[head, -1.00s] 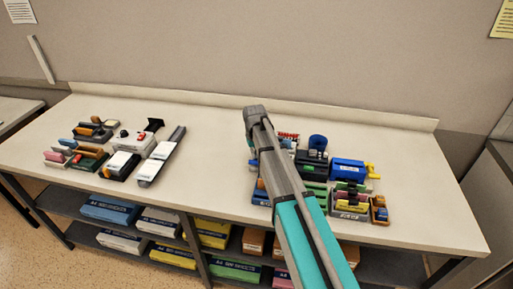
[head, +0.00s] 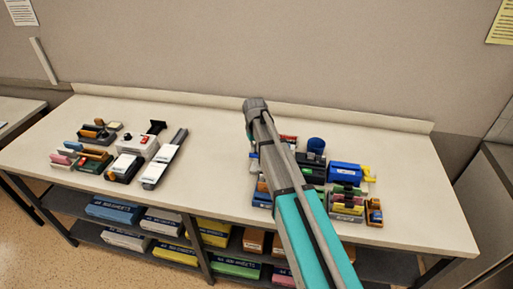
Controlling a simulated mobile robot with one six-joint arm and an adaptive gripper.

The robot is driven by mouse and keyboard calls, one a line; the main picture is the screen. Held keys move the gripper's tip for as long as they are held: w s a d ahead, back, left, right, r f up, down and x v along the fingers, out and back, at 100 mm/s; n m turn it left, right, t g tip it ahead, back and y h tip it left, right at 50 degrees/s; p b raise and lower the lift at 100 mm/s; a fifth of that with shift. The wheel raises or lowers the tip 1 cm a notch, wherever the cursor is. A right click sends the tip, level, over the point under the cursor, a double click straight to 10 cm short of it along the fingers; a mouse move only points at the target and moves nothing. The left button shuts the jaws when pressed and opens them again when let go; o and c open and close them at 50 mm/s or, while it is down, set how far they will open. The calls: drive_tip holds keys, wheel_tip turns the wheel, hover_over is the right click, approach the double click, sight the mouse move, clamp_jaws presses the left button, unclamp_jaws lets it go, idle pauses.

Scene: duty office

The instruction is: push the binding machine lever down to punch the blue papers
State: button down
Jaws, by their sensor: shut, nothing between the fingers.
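A white machine (head: 138,143) with a red spot on top stands in the left group on the long table. A black lever-like part (head: 156,127) rises at its back right; it may be the binding machine, but I cannot tell for sure. I cannot make out blue papers in it. My arm reaches up from the bottom right across the right group of items.
A long white and dark device (head: 165,158) and a black and white one (head: 124,167) stand near the white machine. A blue device (head: 344,173) and a dark blue cup (head: 316,145) stand right of my arm. The table middle (head: 210,150) is clear. Boxes fill the shelves below.

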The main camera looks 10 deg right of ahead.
drive_tip(key=shift+r+p, duration=2.6)
drive_tip(key=shift+r, duration=0.25)
drive_tip(key=shift+f, duration=0.1)
drive_tip(key=s+d+f+b, duration=0.1)
drive_tip(key=s+d, duration=0.2)
drive_tip(key=s, duration=0.5)
drive_tip(key=s+d+f+m+b, duration=0.1)
drive_tip(key=s+d+f+b, duration=0.1)
drive_tip(key=s, duration=0.6)
drive_tip(key=s+d+f+m+b, duration=0.1)
drive_tip(key=s+d+f+b, duration=0.1)
drive_tip(key=s, duration=0.6)
drive_tip(key=shift+s+d, duration=0.25)
drive_tip(key=shift+d, duration=0.65)
